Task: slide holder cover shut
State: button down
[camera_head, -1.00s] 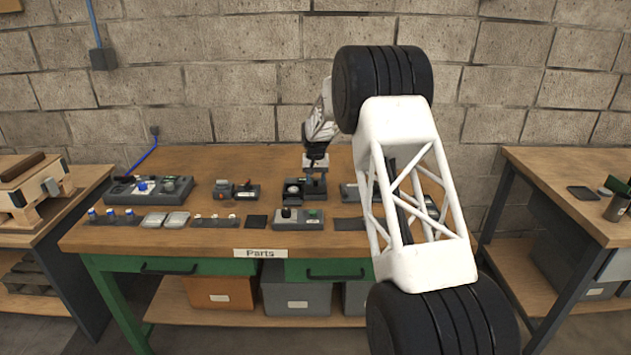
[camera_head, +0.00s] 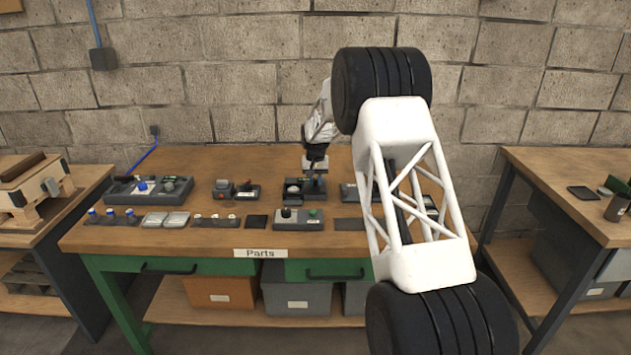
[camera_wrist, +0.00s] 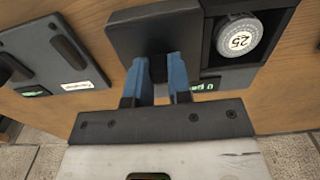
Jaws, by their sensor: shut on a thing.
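The holder (camera_head: 293,195) is a dark box at the middle of the workbench, and its cover shows as a dark flat plate (camera_wrist: 185,20) in the wrist view. In that view an open bay of the holder (camera_wrist: 208,45) to the right of the plate shows a round grey dial-like piece (camera_wrist: 238,40) marked 25. My gripper (camera_wrist: 168,75), with blue fingers, is shut on the cover's grip, which is mostly hidden between the fingers. In the head view my gripper (camera_head: 315,178) is over the right part of the holder and small.
A grey panel with a dark handle (camera_wrist: 66,50) lies left of the holder in the wrist view. Bare wood lies behind the holder.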

jog(key=a, duration=0.8)
jog(key=shift+a, duration=0.4)
jog(key=c, duration=1)
grip_release()
jog(key=shift+a, duration=0.1)
jog(key=shift+c, duration=0.2)
jog(key=shift+r, duration=0.1)
notch_tip(320, 180, up, 8)
jog(key=shift+f, duration=0.2)
